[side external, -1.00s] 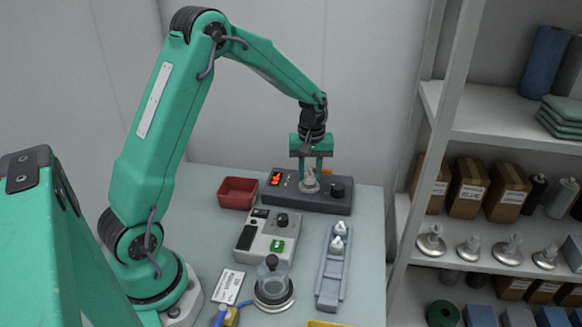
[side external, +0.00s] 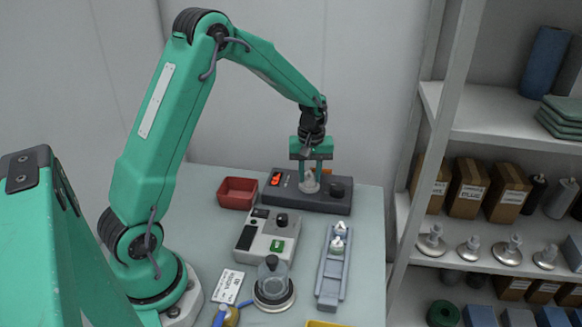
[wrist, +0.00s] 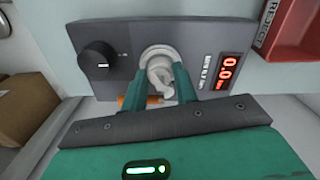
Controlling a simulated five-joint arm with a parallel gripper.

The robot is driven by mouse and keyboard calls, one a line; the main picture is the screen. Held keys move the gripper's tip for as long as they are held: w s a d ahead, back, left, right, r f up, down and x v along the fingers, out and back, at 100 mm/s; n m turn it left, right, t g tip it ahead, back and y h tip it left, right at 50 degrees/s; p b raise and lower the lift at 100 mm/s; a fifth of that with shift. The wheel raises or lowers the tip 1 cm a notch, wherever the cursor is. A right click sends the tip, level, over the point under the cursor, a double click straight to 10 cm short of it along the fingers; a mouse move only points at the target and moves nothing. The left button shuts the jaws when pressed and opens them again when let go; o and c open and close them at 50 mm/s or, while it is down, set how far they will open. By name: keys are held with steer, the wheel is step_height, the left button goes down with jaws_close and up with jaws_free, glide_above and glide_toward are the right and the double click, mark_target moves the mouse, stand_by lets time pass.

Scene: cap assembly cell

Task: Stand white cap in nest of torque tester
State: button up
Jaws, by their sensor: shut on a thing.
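The torque tester (side external: 328,205) is a dark grey box with a red lit display and a black knob at the back of the table. In the wrist view the tester (wrist: 118,80) fills the upper middle, and its display reads 0.0. The white cap (wrist: 161,72) is between my gripper's fingers, over the tester's round pale nest (wrist: 157,50). My gripper (side external: 313,176) points down and is shut on the cap, low over the tester. The fingers hide part of the cap, and I cannot tell whether its base is fully seated.
A red reject bin (side external: 238,192) stands left of the tester. An orange piece (wrist: 152,99) lies by the tester's edge. A shelf is at right.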

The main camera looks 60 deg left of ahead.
steer(key=shift+f, duration=0.1)
stand_by(0.3)
steer(key=o, duration=0.7)
steer(key=shift+o, duration=0.2)
steer(key=shift+r, duration=3.5)
steer(key=shift+r, duration=0.1)
